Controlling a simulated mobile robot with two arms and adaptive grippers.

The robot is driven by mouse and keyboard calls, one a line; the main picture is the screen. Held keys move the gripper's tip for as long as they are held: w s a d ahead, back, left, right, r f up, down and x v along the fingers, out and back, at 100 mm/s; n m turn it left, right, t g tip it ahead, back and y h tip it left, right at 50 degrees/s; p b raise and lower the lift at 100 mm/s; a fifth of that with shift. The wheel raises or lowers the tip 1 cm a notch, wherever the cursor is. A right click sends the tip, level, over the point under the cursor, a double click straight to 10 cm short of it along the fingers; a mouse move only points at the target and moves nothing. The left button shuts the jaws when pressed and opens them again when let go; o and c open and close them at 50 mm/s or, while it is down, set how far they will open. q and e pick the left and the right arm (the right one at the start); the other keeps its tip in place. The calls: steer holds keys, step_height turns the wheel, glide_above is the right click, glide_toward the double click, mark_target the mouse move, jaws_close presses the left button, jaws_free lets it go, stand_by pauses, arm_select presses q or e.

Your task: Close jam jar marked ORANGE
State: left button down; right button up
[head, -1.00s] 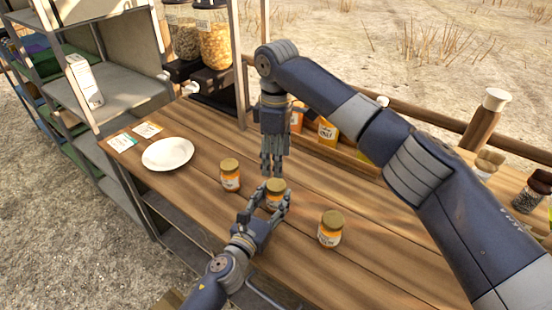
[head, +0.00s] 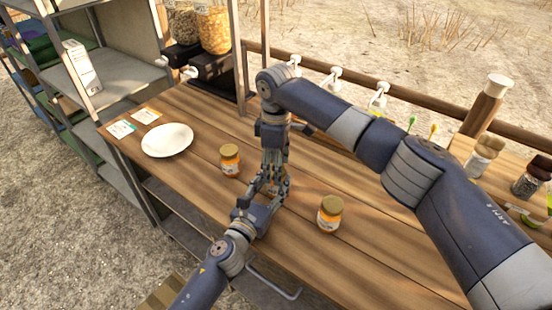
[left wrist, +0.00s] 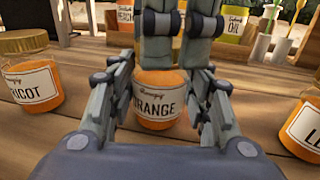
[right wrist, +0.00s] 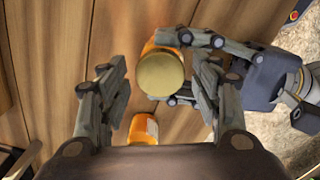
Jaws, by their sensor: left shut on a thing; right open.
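The jar marked ORANGE (left wrist: 157,104) stands upright on the table between my left gripper's fingers. My left gripper (head: 265,190) is shut on it. A gold lid (right wrist: 161,75) covers its top in the right wrist view; I cannot tell whether it is tight. My right gripper (head: 273,178) points down over the jar. It is open, with a finger on either side of the lid and gaps between. In the head view my grippers hide most of this jar.
A jar marked APRICOT (left wrist: 30,88) stands left, also in the head view (head: 230,161). Another lidded jar (head: 329,214), label starting "LE" (left wrist: 306,125), stands right. A white plate (head: 167,140) and cards (head: 122,128) lie at the table's left. Bottles and jars line the back.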

steer(key=c, duration=1.1)
steer(key=shift+m, duration=0.8)
steer(key=o, duration=1.2)
steer(key=shift+o, duration=0.2)
step_height(320, 180, up, 12)
arm_select(q)
steer(key=c, duration=0.7)
jaws_free()
steer(key=shift+c, duration=0.2)
